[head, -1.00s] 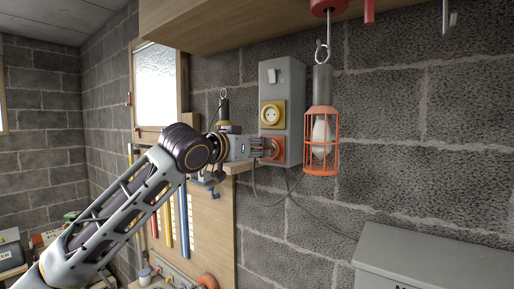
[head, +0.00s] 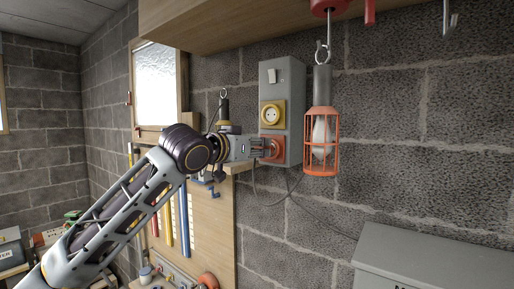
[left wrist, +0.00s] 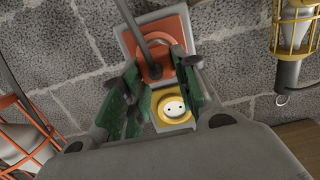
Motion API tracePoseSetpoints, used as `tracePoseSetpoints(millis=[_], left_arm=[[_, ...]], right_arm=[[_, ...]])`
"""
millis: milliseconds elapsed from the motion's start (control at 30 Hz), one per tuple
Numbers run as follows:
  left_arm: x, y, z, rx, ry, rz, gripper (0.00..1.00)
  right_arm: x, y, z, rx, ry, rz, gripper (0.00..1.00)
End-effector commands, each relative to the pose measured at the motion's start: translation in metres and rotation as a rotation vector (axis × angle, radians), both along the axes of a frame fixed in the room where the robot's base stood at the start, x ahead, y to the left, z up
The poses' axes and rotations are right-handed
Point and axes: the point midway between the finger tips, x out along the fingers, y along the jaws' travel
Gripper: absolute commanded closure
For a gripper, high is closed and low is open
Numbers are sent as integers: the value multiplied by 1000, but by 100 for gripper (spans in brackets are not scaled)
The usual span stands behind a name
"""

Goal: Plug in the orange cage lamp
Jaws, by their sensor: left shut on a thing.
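The orange cage lamp (head: 321,140) hangs by its hook from a red holder at the right of the socket box. It also shows at the left of the left wrist view (left wrist: 22,140). The grey wall box (head: 282,78) carries a yellow socket (head: 271,114) above an orange socket (head: 277,155). My left gripper (head: 266,147) is at the orange socket, shut on a dark plug (left wrist: 154,72) with a grey cord. The plug lies over the orange socket's face in the left wrist view; whether its pins are fully in is hidden. My right gripper is out of view.
A yellow cage lamp (left wrist: 298,30) hangs left of the box, partly behind my gripper in the head view. Cords loop below the box against the block wall. A grey cabinet (head: 430,262) stands at lower right. A wooden shelf (head: 230,22) runs overhead.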

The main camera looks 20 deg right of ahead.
Motion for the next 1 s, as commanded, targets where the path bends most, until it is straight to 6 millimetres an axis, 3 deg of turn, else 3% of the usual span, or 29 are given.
tracePoseSetpoints(millis=[967,1000], left_arm=[[7,-9,1,0,0,0,91],[7,-9,1,-1,-1,0,68]], right_arm=[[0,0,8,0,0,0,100],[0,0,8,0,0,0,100]])
